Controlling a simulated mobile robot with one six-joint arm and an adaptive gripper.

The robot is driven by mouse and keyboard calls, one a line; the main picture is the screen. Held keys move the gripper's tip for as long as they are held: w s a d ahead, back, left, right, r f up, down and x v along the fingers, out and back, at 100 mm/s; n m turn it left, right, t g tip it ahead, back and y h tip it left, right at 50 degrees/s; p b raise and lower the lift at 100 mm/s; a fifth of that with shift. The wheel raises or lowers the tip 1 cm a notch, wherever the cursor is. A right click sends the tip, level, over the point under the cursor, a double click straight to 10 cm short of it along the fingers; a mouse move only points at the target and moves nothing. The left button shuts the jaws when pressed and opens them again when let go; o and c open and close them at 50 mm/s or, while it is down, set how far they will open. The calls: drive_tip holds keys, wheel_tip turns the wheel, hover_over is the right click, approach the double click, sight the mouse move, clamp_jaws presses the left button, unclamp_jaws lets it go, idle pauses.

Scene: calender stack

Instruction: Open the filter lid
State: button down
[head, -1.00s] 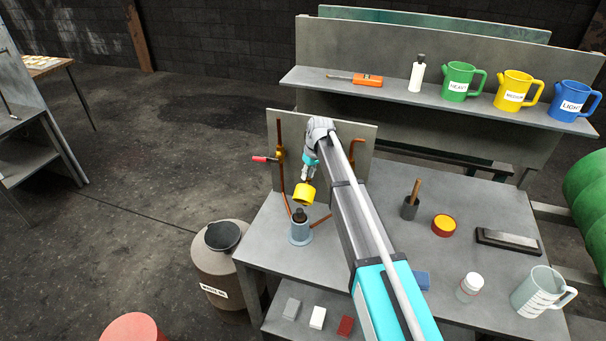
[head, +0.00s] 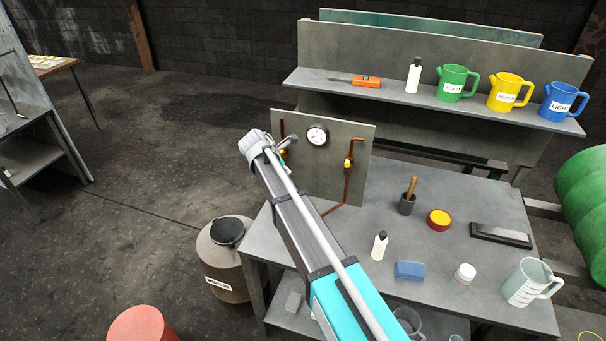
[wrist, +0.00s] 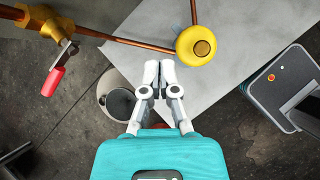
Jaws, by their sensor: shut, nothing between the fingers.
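The round yellow filter lid (wrist: 187,42), with a darker yellow knob on top, shows in the wrist view above the bench, where a copper pipe runs up to it. It hides what is under it, so I cannot tell whether it is seated. In the head view my arm hides the lid and the filter body. My gripper (wrist: 159,66) is shut and empty, with its fingertips together just left of and below the lid in the wrist view, apart from it. In the head view it is mostly hidden near the upright panel's left edge.
The panel (head: 335,160) carries a gauge (head: 317,134) and copper pipes. A brass valve with a red handle (wrist: 54,78) lies left of my gripper in the wrist view. A waste drum (head: 222,262) stands beside the bench. A white bottle (head: 380,247) and a blue block (head: 409,270) stand on the bench.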

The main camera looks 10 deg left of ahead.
drive_tip(key=shift+s+a+r+n+t+h, duration=0.15)
drive_tip(key=shift+s+a+r+n+t, duration=0.1)
drive_tip(key=shift+s+a+r+n, duration=0.25)
drive_tip(key=shift+s+a+r+n+t+h, duration=0.15)
drive_tip(key=shift+r+n+t, duration=0.15)
drive_tip(key=shift+n, duration=0.4)
drive_tip(key=shift+f, duration=0.1)
